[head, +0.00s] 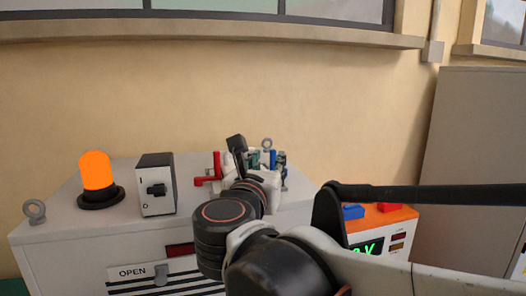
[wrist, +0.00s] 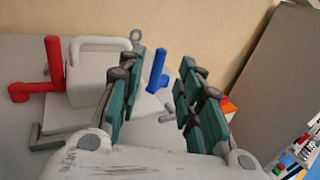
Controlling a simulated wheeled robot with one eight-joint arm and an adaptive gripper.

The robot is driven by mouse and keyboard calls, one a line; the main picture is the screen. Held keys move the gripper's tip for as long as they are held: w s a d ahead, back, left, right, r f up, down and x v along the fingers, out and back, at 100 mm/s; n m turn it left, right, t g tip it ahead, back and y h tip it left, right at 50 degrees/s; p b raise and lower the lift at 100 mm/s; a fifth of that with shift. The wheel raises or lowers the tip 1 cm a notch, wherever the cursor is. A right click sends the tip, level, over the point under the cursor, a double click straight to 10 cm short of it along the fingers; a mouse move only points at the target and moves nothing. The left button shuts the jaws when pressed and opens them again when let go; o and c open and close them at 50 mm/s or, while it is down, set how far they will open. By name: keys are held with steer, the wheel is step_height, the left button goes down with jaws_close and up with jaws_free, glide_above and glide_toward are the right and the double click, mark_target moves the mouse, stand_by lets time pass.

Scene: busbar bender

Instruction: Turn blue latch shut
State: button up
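The blue latch (wrist: 157,70) shows in the wrist view as an upright blue handle, seen through the gap between my fingers. In the head view a small blue piece of it (head: 273,158) shows among my fingers, mostly hidden. My gripper (wrist: 161,66) is open, with its teal-padded fingers spread to either side of the latch in the picture. I cannot tell whether they touch it. In the head view my gripper (head: 267,162) is over the back right of the grey cabinet (head: 110,235).
A red latch (wrist: 50,75) stands left beside a white block (wrist: 95,72). An orange beacon (head: 96,170), a switch box (head: 156,185) and a lifting eye (head: 34,210) stand on the cabinet's left. An orange-topped box (head: 390,215) is at the right.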

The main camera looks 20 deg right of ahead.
mark_target(273, 155)
steer(key=p+x, duration=0.1)
steer(key=x, duration=0.6)
steer(key=shift+r, duration=0.15)
steer(key=shift+w, duration=0.1)
jaws_close()
